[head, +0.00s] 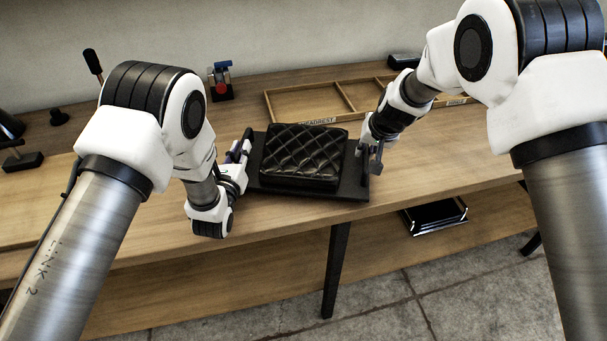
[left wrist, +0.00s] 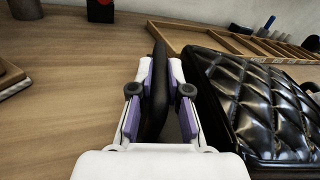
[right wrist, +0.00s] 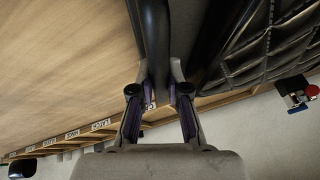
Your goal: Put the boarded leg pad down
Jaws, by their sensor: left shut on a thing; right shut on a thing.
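The leg pad (head: 302,152) is a black quilted cushion on a flat dark board (head: 330,193), at the front middle of the wooden bench in the head view. It also shows at the right of the left wrist view (left wrist: 262,95).
A wooden divided tray (head: 300,100) with a HEADREST label lies behind the pad. A small red and blue device (head: 221,82) stands at the back left. A black shiny item (head: 435,216) lies on the lower shelf. The bench's front edge runs just before the board.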

